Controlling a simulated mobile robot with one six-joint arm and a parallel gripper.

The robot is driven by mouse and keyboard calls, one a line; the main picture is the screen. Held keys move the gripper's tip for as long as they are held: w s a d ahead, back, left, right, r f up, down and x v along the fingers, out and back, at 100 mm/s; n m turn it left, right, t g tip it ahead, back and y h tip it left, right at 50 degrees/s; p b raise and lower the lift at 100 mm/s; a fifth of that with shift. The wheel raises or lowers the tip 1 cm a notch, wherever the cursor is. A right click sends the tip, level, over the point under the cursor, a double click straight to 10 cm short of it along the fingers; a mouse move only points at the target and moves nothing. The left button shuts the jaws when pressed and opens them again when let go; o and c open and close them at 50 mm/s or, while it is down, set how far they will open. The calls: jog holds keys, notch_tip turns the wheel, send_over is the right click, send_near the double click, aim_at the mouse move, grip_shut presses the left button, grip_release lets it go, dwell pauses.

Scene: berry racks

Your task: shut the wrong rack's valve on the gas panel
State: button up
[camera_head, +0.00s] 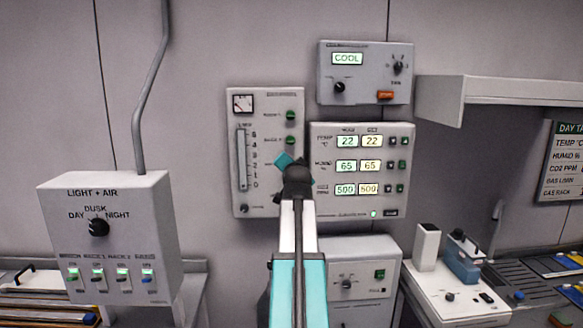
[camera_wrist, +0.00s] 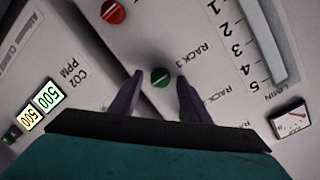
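The gas panel (camera_head: 237,205) is a grey wall box with a gauge and a flow scale; it also fills the upper right of the wrist view (camera_wrist: 215,20). In the head view an upper green valve knob (camera_head: 291,115) and a lower green knob (camera_head: 291,140) show. In the wrist view, which is upside down, a green knob (camera_wrist: 160,77) lies between my open fingertips, beside a RACK label whose digit is hard to read. A red knob (camera_wrist: 113,11) lies beyond it. My gripper (camera_wrist: 160,85) is open at the panel; it hides part of it in the head view (camera_head: 291,163).
A display panel (camera_head: 325,205) reading 22, 65 and 500 adjoins on the right, with a COOL box (camera_head: 365,97) above. A LIGHT + AIR box (camera_head: 140,240) stands left. A shelf (camera_head: 500,90) juts out at right. A day-target board (camera_head: 565,165) hangs far right.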

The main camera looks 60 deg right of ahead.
jog(key=shift+a, duration=0.1)
jog(key=b+v, duration=0.3)
jog(key=v, duration=1)
jog(key=shift+s+a, duration=0.25)
jog(key=shift+s, duration=0.1)
jog(key=shift+f, duration=0.1)
dwell(0.5)
